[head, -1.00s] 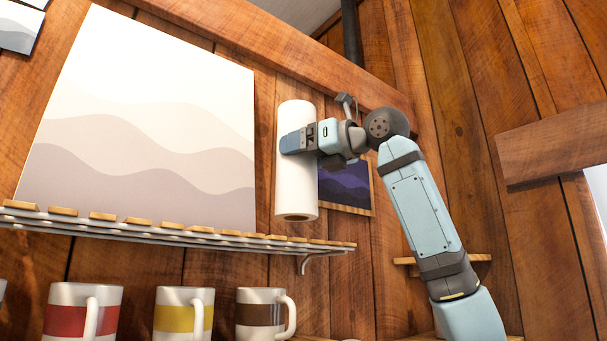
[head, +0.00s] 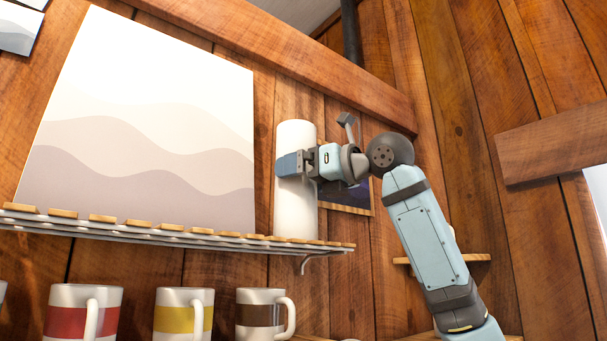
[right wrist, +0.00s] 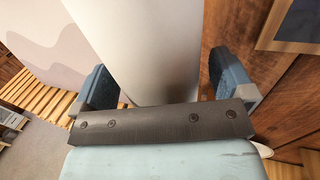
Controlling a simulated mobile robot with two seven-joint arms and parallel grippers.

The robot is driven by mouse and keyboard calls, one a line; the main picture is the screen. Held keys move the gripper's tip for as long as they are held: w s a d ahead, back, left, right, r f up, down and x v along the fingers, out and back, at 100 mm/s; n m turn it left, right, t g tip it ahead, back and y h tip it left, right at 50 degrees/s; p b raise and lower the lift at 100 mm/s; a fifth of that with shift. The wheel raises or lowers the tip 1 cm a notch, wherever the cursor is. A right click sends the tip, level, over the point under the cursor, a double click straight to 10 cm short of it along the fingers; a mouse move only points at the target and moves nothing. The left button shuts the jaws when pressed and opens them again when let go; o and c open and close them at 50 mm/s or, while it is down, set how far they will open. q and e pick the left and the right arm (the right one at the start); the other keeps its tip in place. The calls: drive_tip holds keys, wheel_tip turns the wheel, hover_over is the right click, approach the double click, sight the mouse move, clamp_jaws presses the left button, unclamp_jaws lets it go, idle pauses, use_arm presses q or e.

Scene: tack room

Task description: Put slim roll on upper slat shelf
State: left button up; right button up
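The slim roll (head: 295,212) is a white upright cylinder. In the head view it stands at the right part of the upper slat shelf (head: 170,228), its foot at slat level and partly hidden by the front slats. My right gripper (head: 293,164) is around the roll's middle, one finger on each side. In the right wrist view the roll (right wrist: 150,50) passes between the blue fingers, with a thin gap beside the right finger, so the gripper looks open. The slats (right wrist: 45,98) show at left there. My left gripper is not in view.
Mugs with red, yellow and brown bands (head: 265,314) stand below the shelf. A large pale wave picture (head: 140,130) is behind the shelf, and a small dark framed picture (head: 352,198) is behind the gripper. A wooden beam (head: 290,58) runs above.

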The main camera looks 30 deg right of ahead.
drive_tip(key=shift+r, duration=0.1)
drive_tip(key=b+v, duration=0.3)
drive_tip(key=v, duration=0.9)
drive_tip(key=shift+b, duration=0.35)
